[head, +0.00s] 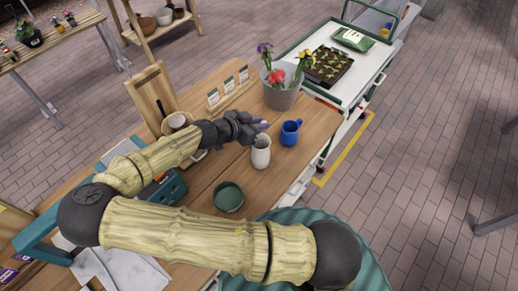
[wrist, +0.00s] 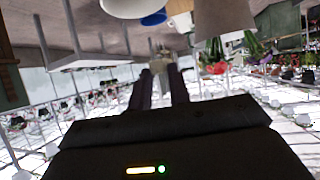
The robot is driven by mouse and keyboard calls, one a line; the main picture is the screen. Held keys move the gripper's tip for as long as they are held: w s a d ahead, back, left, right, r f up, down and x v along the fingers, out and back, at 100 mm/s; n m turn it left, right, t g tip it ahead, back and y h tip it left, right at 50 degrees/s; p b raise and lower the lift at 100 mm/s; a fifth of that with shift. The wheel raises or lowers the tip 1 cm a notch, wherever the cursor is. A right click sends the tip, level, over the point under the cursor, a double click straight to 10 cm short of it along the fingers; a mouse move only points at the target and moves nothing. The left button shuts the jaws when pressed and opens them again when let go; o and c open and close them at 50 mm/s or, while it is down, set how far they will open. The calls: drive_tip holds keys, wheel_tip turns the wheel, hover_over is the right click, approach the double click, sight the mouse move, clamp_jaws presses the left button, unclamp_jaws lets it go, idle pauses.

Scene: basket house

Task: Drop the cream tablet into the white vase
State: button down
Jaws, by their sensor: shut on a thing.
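The white vase (head: 261,154) stands upright on the wooden table, and its pale body shows at the top edge of the wrist view (wrist: 128,7). My gripper (head: 261,125) is just behind and above the vase's mouth in the head view. In the wrist view my gripper's two dark fingers (wrist: 164,88) are closed around a small pale piece, the cream tablet (wrist: 163,71), at their tips. The tablet cannot be made out in the head view.
A blue mug (head: 291,132) stands right of the vase. A grey bucket of flowers (head: 279,96) is behind. A dark green bowl (head: 228,196) sits in front. A wooden card holder (head: 229,97) stands behind my gripper. The table's right edge is close to the mug.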

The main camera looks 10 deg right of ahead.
wheel_tip(320, 180, down, 6)
drive_tip(key=b, duration=0.4)
idle(0.3)
drive_tip(key=c, duration=1.2)
unclamp_jaws()
drive_tip(key=shift+c, duration=0.2)
drive_tip(key=shift+a, duration=0.1)
drive_tip(key=b+v, duration=0.4)
drive_tip(key=v, duration=1.3)
drive_tip(key=shift+s, duration=0.1)
